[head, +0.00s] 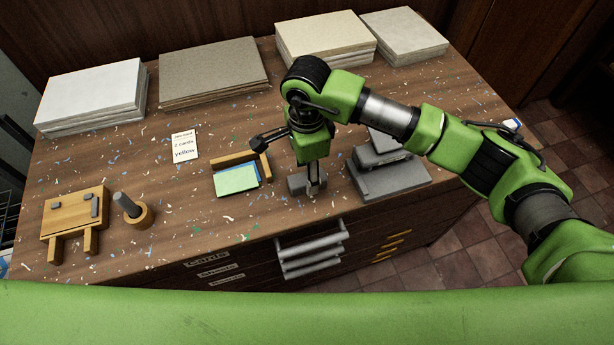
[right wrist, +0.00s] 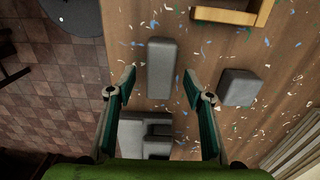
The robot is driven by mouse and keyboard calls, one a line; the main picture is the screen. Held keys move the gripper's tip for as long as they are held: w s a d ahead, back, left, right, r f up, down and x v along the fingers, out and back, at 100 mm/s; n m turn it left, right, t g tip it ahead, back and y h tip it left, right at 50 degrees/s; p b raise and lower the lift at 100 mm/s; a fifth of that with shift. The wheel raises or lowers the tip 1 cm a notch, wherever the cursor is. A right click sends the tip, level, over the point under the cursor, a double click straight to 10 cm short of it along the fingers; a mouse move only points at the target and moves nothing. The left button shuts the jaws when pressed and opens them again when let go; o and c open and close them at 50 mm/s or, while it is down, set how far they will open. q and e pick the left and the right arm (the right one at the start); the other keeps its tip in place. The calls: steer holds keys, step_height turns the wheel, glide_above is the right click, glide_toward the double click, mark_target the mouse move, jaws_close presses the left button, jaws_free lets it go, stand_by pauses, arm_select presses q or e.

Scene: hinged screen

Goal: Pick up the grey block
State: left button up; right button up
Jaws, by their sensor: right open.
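A grey block (head: 296,185) lies on the table near its front edge, partly hidden by my right gripper in the head view. In the right wrist view the long grey block (right wrist: 161,68) lies between and beyond the fingertips. My right gripper (head: 313,187) points down over it, open; its two spread fingers (right wrist: 160,86) show clear gaps to the block. A second, shorter grey block (right wrist: 238,88) lies to the right of the right finger in the wrist view. My left gripper is not in view.
A grey stepped stack (head: 390,180) stands right of the gripper. A wooden holder with green and blue cards (head: 238,180) stands left. Drawer handles (head: 310,250) stick out at the front. A wooden stand (head: 75,212), a peg (head: 128,206) and stacks of boards (head: 210,72) are farther off.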

steer(key=shift+f+p, duration=0.3)
steer(key=shift+f, duration=1.15)
steer(key=c, duration=1.2)
steer(key=shift+w+r, duration=0.1)
